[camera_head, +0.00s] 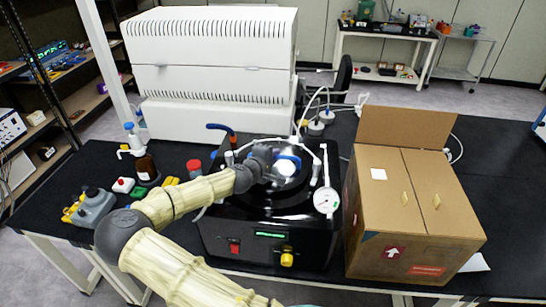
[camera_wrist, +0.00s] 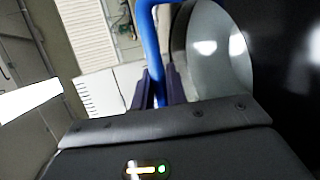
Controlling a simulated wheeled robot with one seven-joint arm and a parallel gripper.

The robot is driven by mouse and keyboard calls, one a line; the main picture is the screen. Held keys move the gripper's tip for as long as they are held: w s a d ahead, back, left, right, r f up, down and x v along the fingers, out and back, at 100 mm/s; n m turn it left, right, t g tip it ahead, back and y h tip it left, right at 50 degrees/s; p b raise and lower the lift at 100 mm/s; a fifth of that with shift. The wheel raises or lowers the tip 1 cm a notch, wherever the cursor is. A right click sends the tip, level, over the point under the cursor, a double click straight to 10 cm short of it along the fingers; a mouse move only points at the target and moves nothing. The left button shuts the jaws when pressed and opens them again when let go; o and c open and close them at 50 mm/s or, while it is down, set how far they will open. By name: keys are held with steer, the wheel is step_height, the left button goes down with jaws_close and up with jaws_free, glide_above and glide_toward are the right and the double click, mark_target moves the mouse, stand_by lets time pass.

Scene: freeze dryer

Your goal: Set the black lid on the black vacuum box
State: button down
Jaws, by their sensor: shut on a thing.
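The black vacuum box (camera_head: 268,248) stands on the black bench in the head view, with a red switch, a green display and a yellow knob on its front. The black lid (camera_head: 300,192) shows as a glossy dark surface over the box top, with a shiny round pale area at its middle. My gripper (camera_head: 277,163) is over the box top. In the wrist view, its fingers (camera_wrist: 158,90) are shut on the lid's blue handle (camera_wrist: 150,42). A glossy grey disc (camera_wrist: 222,62) lies just right of the handle. I cannot tell whether the lid touches the box.
A cardboard box (camera_head: 415,215) stands close on the right. A large white freeze dryer (camera_head: 210,75) is behind. A brown bottle (camera_head: 145,166) and small coloured items lie on the left. A white gauge (camera_head: 326,201) and hoses are at the box's right edge.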

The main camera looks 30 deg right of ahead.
steer(key=shift+f+b, duration=0.4)
stand_by(0.6)
steer(key=c, duration=1.3)
jaws_free()
steer(key=shift+c, duration=0.2)
steer(key=shift+f, duration=0.1)
steer(key=shift+a, duration=0.1)
steer(key=b+v, duration=0.4)
steer(key=v, duration=1.3)
steer(key=shift+a, duration=0.2)
